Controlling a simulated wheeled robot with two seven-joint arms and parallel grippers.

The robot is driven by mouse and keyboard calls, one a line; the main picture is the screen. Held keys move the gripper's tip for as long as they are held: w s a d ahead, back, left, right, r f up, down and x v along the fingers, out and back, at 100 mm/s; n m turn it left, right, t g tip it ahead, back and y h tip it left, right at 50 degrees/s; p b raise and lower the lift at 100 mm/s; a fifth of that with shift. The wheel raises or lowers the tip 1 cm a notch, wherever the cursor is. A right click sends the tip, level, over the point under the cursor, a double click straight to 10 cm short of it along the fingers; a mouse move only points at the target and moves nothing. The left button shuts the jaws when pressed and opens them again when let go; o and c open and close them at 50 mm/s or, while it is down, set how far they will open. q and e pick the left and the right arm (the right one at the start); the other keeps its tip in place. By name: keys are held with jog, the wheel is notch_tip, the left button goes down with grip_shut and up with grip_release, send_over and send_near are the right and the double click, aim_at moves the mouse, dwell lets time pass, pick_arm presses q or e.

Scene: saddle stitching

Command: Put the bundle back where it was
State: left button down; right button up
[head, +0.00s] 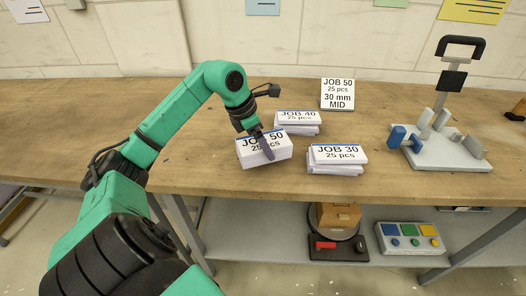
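The bundle labelled JOB 50, 25 pcs (254,155), a thick white block with a blue edge line, is at the left of the bundles near the table's front. The JOB 40 bundle (298,119) lies behind and the JOB 30 bundle (337,157) to the right, both slightly uneven stacks. A sign reading JOB 50, 25 pcs, 30 mm MID (338,95) stands at the back. My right gripper is out of view.
A saddle stapler-like device (445,150) with a white base, blue block and black handle stands at the right. The wooden table (210,180) is clear at front left. A lower shelf holds a box (337,217) and a panel with coloured buttons (410,240).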

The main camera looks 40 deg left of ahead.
pick_arm(q)
notch_tip(320, 180, down, 3)
jog(key=shift+d+r, duration=0.1)
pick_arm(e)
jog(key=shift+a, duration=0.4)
pick_arm(q)
jog(key=shift+f, duration=0.25)
grip_release()
jog(key=shift+r, duration=0.25)
jog(key=shift+s+r, duration=0.15)
jog(key=shift+r, duration=0.15)
jog(key=b+v, duration=0.1)
jog(key=v, duration=1)
jog(key=shift+r, duration=0.15)
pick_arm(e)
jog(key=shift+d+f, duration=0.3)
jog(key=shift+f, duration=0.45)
